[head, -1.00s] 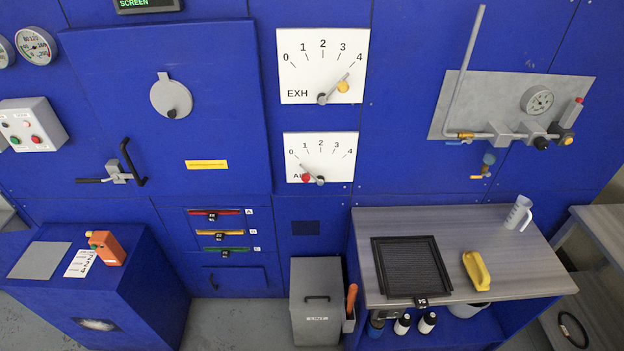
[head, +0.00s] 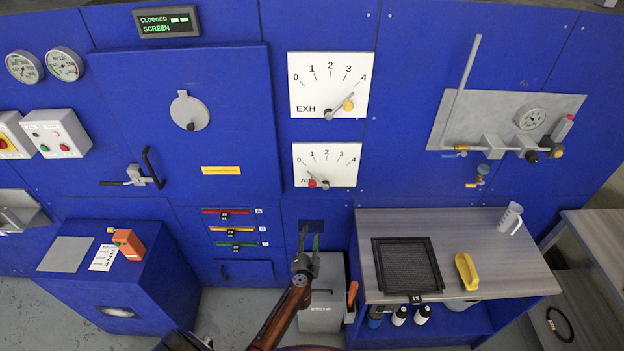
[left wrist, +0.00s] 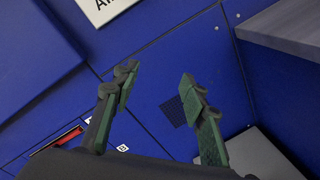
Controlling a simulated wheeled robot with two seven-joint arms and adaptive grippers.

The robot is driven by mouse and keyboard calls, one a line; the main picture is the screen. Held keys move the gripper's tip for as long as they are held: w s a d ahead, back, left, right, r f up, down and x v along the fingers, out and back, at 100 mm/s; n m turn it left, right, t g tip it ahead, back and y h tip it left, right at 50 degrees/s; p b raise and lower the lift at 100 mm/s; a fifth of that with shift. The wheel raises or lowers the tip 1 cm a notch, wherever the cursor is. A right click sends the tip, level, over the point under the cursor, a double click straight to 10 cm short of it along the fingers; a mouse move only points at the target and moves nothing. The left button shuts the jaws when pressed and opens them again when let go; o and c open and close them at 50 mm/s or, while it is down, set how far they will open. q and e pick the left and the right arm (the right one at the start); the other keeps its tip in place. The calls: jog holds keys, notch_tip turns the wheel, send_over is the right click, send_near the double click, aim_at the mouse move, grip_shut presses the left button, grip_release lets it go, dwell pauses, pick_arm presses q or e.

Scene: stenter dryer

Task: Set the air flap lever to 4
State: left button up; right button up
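The air flap dial (head: 345,160) is a white plate with marks 0 to 4 on the blue wall; its label is partly covered and reads "AI". The air flap lever (head: 312,182) has a red knob and points up-left near 0. A corner of this plate shows in the left wrist view (left wrist: 101,8). My left gripper (head: 309,234) is below the dial, apart from the lever, in front of the lower panel. It also shows in the left wrist view (left wrist: 158,78), with its fingers spread and nothing between them. My right gripper is not in view.
The EXH dial (head: 305,70) is just above, its yellow-knobbed lever (head: 348,104) near 4. A grey bin (head: 322,319) stands below my left gripper. A workbench (head: 475,240) with a black screen frame (head: 407,267) is at right. The wall around the air flap dial is clear.

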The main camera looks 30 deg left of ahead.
aim_at(313, 186)
pick_arm(q)
jog(key=w+a+r+n+y+p, duration=0.1)
jog(key=w+r+n, duration=0.1)
jog(key=r+n, duration=0.5)
jog(key=w+a+r+n+y+p, duration=0.1)
jog(key=w+r+n+y, duration=0.15)
jog(key=r, duration=0.85)
jog(key=shift+n+g+h, duration=0.3)
jog(key=shift+n+h, duration=0.15)
jog(key=shift+n, duration=0.1)
jog(key=x, duration=0.7)
jog(key=shift+d+p, duration=0.1)
jog(key=shift+p, duration=0.25)
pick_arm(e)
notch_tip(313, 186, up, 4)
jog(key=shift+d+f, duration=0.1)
pick_arm(q)
jog(key=shift+c, duration=0.3)
grip_shut()
